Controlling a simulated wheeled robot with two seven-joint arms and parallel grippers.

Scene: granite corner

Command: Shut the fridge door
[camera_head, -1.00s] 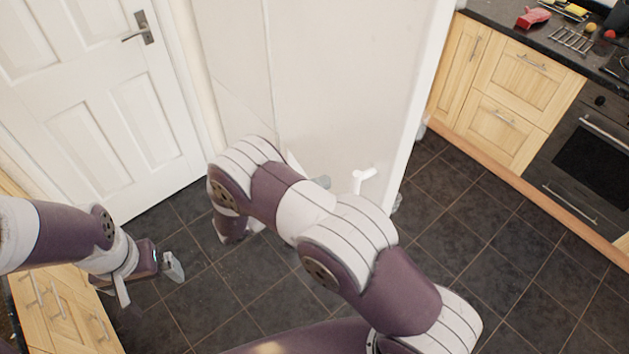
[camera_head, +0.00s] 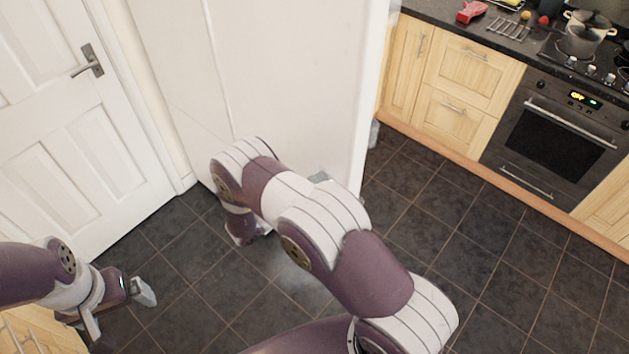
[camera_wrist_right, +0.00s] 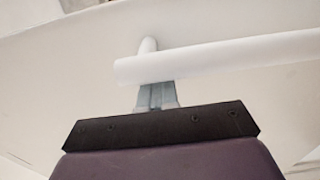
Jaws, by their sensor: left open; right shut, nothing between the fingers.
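The fridge (camera_head: 170,70) is the tall white unit in the middle of the head view. Its white door (camera_head: 290,75) faces me, with a bright right edge; no interior shows, and I cannot tell how far it stands open. In the right wrist view, a white bar handle (camera_wrist_right: 230,56) crosses in front of the door panel (camera_wrist_right: 60,75). My right gripper (camera_wrist_right: 157,94) is shut and empty, its fingertips just at the handle's underside; contact is unclear. In the head view my right arm hides the handle. My left gripper (camera_head: 117,305) is open and empty, low at the left.
A white room door (camera_head: 60,130) stands left of the fridge. Wooden cabinets (camera_head: 460,80) and an oven (camera_head: 555,135) line the right side. Dark floor tiles (camera_head: 440,220) are clear between. A wooden unit (camera_head: 40,335) lies under my left arm.

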